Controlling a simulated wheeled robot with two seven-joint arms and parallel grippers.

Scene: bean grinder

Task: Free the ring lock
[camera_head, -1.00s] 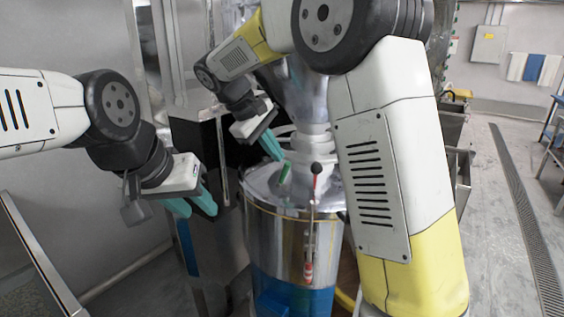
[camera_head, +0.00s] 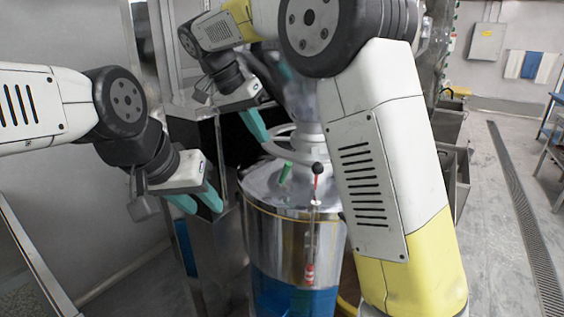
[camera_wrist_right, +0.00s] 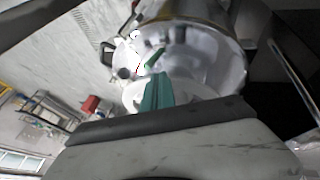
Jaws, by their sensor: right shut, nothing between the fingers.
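The grinder (camera_head: 322,238) is a shiny metal drum with a blue lower section. A grey ring-like handle (camera_head: 290,152), which looks like the ring lock, curves around the neck above its lid. A green lever (camera_head: 285,173) stands on the lid, also visible in the right wrist view (camera_wrist_right: 154,59). Beside it is a red rod with a black knob (camera_head: 317,168). My right gripper (camera_head: 262,137) is shut and empty, its tips close to the ring's left side; contact cannot be told. My left gripper (camera_head: 204,210) is open and empty, left of the drum.
My right arm hides the grinder's right side. A dark cabinet (camera_head: 205,130) stands behind and left of the drum. Metal bins (camera_head: 452,165) stand at the right, with open floor and a drain grate (camera_head: 520,215) beyond.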

